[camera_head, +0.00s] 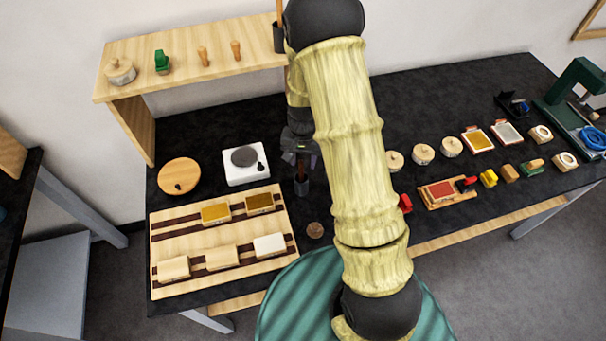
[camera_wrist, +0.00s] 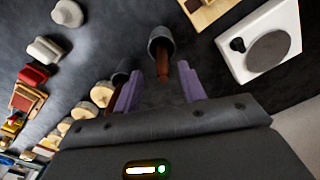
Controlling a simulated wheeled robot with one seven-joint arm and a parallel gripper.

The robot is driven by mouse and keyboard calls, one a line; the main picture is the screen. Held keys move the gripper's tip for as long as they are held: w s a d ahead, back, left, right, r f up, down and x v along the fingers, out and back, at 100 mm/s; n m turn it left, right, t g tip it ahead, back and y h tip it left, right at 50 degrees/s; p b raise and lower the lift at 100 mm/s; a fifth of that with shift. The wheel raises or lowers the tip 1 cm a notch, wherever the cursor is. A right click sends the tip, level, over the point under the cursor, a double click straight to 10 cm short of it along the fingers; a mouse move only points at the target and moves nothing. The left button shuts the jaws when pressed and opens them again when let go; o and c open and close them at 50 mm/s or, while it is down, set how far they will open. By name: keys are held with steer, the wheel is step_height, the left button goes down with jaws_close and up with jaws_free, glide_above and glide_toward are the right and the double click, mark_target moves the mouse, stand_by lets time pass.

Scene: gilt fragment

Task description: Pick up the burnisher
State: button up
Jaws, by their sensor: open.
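My gripper (camera_head: 302,159) points down over the black table, with its two purple fingers apart and empty. In the wrist view the gripper (camera_wrist: 160,72) faces a dark round holder (camera_wrist: 160,36) with a reddish-brown handle (camera_wrist: 163,66) standing in it. I take this handle to be the burnisher; its working end is hidden. It lies in line with the gap between the fingertips, with no contact visible. The same holder (camera_head: 301,187) shows just below the fingers in the head view. A second dark holder with a brown handle (camera_wrist: 119,81) is beside the left finger, partly hidden by it.
A white hotplate (camera_head: 245,168) and a wooden board (camera_head: 220,236) with several blocks are left of the gripper. A small round piece (camera_head: 314,230) lies in front. A wooden shelf (camera_head: 180,50) stands behind. My arm hides part of the table's middle.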

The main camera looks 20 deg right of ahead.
mark_target(301, 171)
steer(key=shift+a+f, duration=0.1)
steer(key=shift+a, duration=0.15)
steer(key=shift+s+f+p, duration=0.2)
steer(key=shift+f+p, duration=0.25)
steer(key=shift+p, duration=0.1)
steer(key=shift+f+p, duration=0.75)
steer(key=shift+f, duration=1.35)
steer(key=shift+a, duration=0.1)
steer(key=shift+w, duration=0.1)
jaws_close()
